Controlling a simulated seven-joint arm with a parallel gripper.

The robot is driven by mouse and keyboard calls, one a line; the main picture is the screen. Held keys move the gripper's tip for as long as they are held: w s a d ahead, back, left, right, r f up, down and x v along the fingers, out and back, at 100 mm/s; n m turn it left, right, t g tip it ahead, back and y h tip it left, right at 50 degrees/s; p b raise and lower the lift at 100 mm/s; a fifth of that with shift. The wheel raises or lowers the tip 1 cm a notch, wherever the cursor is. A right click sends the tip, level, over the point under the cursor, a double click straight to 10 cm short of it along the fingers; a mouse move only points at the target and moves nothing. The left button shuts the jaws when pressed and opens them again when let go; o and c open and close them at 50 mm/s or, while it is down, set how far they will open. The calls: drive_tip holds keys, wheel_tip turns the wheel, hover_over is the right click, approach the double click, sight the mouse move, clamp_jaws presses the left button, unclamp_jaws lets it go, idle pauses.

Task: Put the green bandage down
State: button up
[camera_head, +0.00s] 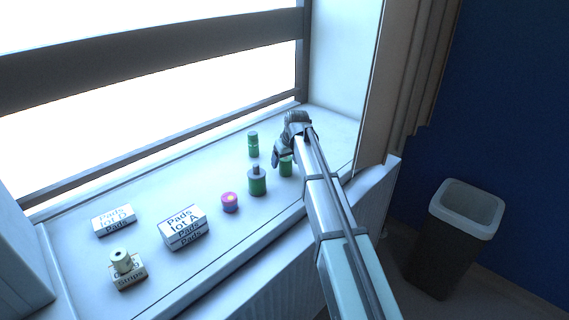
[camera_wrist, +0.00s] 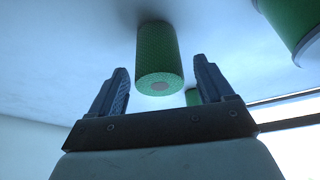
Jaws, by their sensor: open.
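The green bandage (camera_head: 286,167) is a small green roll on the white window sill, partly hidden by my arm in the head view. In the wrist view the bandage (camera_wrist: 158,60) shows a textured green side and a pale end with a greyish-pink centre. Its far end meets the sill, with a shadow there. My gripper (camera_head: 283,150) is over the sill beside it. In the wrist view my gripper (camera_wrist: 163,78) is open, with one finger on each side of the bandage and a visible gap on both sides.
A green bottle with a grey cap (camera_head: 257,182) stands close by, left of the bandage; another green container (camera_head: 253,144) stands farther back. A pink-and-blue roll (camera_head: 230,202), pad boxes (camera_head: 183,228) (camera_head: 113,220) and a strips box (camera_head: 129,276) with a cream roll (camera_head: 122,262) are left. A bin (camera_head: 464,210) stands right.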

drive_tip(key=v, duration=0.9)
drive_tip(key=shift+r, duration=0.3)
drive_tip(key=shift+s+d, duration=0.1)
